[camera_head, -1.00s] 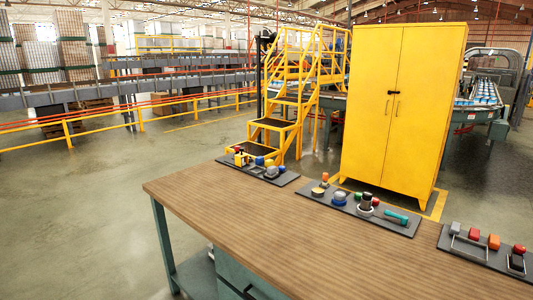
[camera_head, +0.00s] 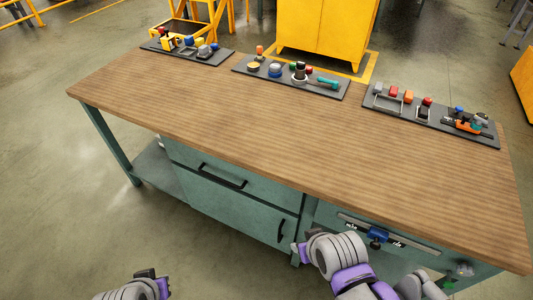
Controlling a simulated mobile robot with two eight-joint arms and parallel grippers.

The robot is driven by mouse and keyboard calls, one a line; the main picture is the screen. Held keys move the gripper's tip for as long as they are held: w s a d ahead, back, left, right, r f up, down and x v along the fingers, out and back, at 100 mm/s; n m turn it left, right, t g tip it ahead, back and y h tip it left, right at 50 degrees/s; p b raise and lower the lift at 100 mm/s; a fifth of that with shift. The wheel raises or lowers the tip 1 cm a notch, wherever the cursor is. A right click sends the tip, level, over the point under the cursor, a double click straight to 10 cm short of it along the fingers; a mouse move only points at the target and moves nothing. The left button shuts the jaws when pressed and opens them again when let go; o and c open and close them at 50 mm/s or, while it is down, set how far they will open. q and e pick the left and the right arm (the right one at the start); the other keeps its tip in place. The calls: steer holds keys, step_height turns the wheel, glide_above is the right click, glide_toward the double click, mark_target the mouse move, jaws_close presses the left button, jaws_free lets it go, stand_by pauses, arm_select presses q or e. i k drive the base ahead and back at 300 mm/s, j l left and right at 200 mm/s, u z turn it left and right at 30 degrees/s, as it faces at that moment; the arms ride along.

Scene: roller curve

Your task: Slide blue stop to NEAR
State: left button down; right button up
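The blue stop (camera_head: 377,237) sits on a pale horizontal rail (camera_head: 418,249) on the front of the workbench, low at the right. Small white labels show on the rail on both sides of the stop, too small to read. My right gripper (camera_head: 299,247) is in front of the bench, left of the stop and apart from it. My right arm hides a little of the bench front below the rail. My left gripper (camera_head: 152,279) is at the bottom edge, far left of the stop, over the floor. Finger opening is unclear on both.
The wooden bench top (camera_head: 280,130) is mostly clear. Three dark boards with knobs and handles lie along its back edge, one being the middle board (camera_head: 330,91). A drawer handle (camera_head: 222,177) and a door handle (camera_head: 281,231) stick out from the front. Open floor lies left.

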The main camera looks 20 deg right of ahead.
mark_target(378, 235)
steer(key=k+l+z, duration=0.1)
steer(key=z, duration=1.75)
steer(key=u, duration=1.4)
steer(key=z, duration=1.45)
steer(key=k+j, duration=0.1)
steer(key=k+z, duration=0.05)
